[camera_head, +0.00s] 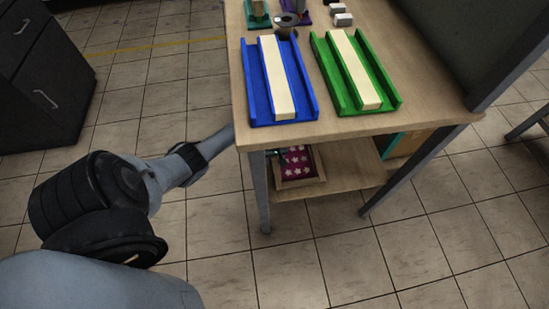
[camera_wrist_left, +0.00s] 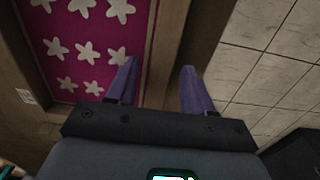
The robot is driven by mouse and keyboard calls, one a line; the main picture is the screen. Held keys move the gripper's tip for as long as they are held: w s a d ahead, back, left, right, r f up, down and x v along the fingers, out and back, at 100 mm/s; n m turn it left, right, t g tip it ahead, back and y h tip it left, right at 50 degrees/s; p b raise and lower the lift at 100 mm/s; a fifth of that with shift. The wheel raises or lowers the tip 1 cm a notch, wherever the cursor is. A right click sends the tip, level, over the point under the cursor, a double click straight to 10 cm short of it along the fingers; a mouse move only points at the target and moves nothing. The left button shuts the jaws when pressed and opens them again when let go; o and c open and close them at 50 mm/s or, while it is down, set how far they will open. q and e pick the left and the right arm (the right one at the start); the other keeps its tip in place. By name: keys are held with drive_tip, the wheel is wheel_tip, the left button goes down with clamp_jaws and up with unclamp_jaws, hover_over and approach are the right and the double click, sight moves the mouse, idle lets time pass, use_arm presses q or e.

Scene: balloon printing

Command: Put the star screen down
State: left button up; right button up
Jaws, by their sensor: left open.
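The star screen (camera_head: 299,170) has a magenta panel with white stars in a wooden frame. It lies on the lower shelf under the tabletop, and the tabletop hides part of it in the head view. In the left wrist view, the star screen (camera_wrist_left: 95,30) fills the upper left. My left gripper (camera_wrist_left: 157,88) is open there, with one purple finger over the magenta panel and the other beyond the frame's side bar. I cannot tell whether the fingers touch the frame. In the head view my left arm reaches under the table and the gripper is mostly hidden. My right gripper is not in view.
The lower shelf (camera_head: 345,182) has bare room right of the screen, and a cardboard box (camera_head: 408,143) stands further right. Above, a blue tray (camera_head: 252,85) and a green tray (camera_head: 385,88) hold pale bars. A table leg (camera_head: 258,195) stands near my arm.

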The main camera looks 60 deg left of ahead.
use_arm(q)
drive_tip(key=shift+r+p, duration=3.3)
drive_tip(key=shift+r, duration=0.55)
